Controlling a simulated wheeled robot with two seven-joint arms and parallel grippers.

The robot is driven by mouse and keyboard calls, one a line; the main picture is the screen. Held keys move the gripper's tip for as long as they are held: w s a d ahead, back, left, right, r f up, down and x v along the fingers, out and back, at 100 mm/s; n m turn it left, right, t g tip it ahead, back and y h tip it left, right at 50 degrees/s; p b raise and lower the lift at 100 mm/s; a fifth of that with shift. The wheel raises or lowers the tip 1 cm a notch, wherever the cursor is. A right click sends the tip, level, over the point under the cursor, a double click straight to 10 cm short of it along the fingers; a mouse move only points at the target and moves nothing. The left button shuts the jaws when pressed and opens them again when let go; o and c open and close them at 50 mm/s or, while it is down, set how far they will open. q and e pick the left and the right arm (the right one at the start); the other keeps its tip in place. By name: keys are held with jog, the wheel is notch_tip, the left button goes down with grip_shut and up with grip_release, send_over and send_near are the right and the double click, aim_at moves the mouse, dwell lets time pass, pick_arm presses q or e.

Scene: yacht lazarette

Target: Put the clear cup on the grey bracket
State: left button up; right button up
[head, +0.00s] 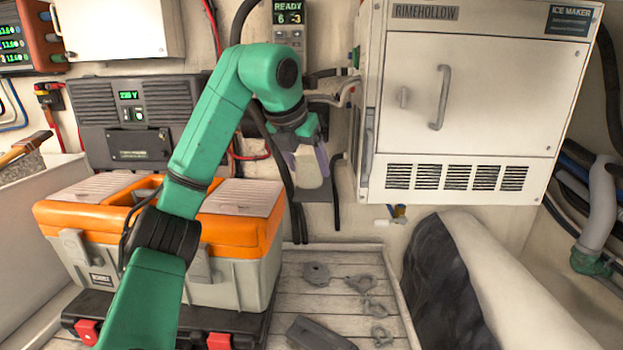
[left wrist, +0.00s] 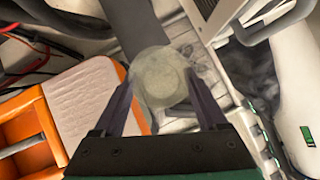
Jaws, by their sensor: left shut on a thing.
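The clear cup (head: 309,172), pale and translucent, is between the fingers of my left gripper (head: 308,160), in front of the back wall and left of the ice maker. In the left wrist view the cup (left wrist: 160,80) sits between the two dark fingers of the left gripper (left wrist: 165,105), which is shut on it. A grey bracket (head: 322,193) on the wall shows just behind and below the cup, partly hidden by it. A dark grey strip behind the cup in the left wrist view (left wrist: 125,28) may be this bracket. I cannot tell whether cup and bracket touch. My right gripper is not in view.
The white ice maker (head: 465,120) is close on the right. An orange and grey toolbox (head: 235,242) stands at lower left. Hoses and cables hang around the bracket. Several grey metal parts (head: 316,273) lie on the slatted floor (head: 292,300) below.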

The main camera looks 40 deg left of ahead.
pick_arm(q)
jog(key=w+a+p, duration=0.6)
jog(key=w+a, duration=0.1)
jog(key=w, duration=0.3)
notch_tip(320, 180, down, 5)
jog(key=shift+s+f, duration=0.1)
jog(key=shift+f, duration=0.1)
jog(key=shift+w+f+p, duration=0.2)
jog(key=shift+f+p, duration=0.15)
jog(key=shift+f, duration=0.75)
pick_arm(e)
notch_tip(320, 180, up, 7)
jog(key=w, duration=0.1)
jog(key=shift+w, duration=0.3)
pick_arm(q)
jog(key=o, duration=1.2)
jog(key=shift+f, duration=0.1)
jog(key=shift+o, duration=0.2)
jog(key=b+v, duration=0.2)
jog(key=v, duration=1)
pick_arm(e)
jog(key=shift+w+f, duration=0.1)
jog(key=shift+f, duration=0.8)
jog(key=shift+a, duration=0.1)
